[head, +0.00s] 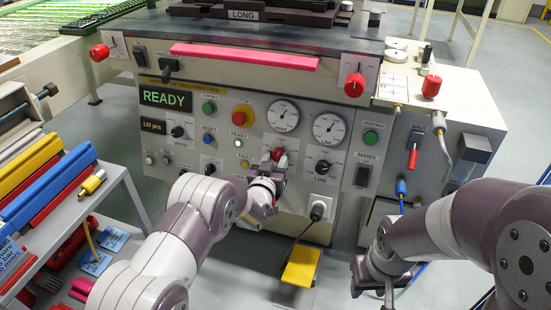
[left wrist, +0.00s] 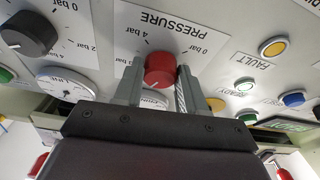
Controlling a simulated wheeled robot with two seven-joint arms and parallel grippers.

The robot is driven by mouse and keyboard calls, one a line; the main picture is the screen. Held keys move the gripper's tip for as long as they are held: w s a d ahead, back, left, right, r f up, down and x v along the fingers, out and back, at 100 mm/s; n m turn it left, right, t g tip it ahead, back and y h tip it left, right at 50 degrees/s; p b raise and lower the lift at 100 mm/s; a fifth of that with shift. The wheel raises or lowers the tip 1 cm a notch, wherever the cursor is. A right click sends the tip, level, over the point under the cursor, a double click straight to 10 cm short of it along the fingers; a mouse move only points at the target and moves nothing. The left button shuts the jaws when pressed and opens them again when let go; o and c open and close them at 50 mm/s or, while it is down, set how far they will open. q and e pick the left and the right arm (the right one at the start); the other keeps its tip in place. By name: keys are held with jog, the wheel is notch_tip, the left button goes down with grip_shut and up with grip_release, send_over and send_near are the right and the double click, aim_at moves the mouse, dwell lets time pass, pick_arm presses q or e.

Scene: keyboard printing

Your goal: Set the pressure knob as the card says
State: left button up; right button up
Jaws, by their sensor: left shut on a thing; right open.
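The red pressure knob (head: 277,154) is on the front panel of the machine, partly covered by my left gripper (head: 272,172). In the left wrist view the red knob (left wrist: 160,69) sits between the two fingers of my left gripper (left wrist: 157,86), which is shut on it. The PRESSURE scale with "4 bar" and "0 bar" marks shows upside down around it. A pale mark shows on the knob's face near its lower left there. My right gripper (head: 374,284) is open and empty, low in front of the panel's right side.
Two round gauges (head: 330,128) sit above and right of the knob. A lit READY display (head: 165,97) is at upper left. A plug with a dark cable (head: 318,211) is below right. A shelf with coloured bars (head: 60,180) stands at left. A yellow pedal (head: 301,266) is below.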

pick_arm(q)
jog(key=n+y, duration=0.1)
jog(key=n, duration=0.2)
jog(key=n+y+p, duration=0.1)
jog(key=n, duration=0.2)
jog(key=shift+d+r+n+y, duration=0.1)
jog(key=shift+d+n+y, duration=0.05)
jog(key=shift+n+y, duration=0.2)
jog(key=n+y+p, duration=0.1)
jog(key=n, duration=0.2)
jog(key=n+g+p, duration=0.1)
jog(key=n, duration=0.2)
jog(key=shift+d+y, duration=0.1)
jog(key=shift+y, duration=0.25)
jog(key=shift+n, duration=0.35)
jog(key=o, duration=1.1)
jog(key=shift+c, duration=0.2)
jog(key=s+r+p, duration=0.2)
jog(key=s+p, duration=0.3)
jog(key=s, duration=0.7)
jog(key=shift+s+a, duration=0.2)
jog(key=shift+s, duration=0.1)
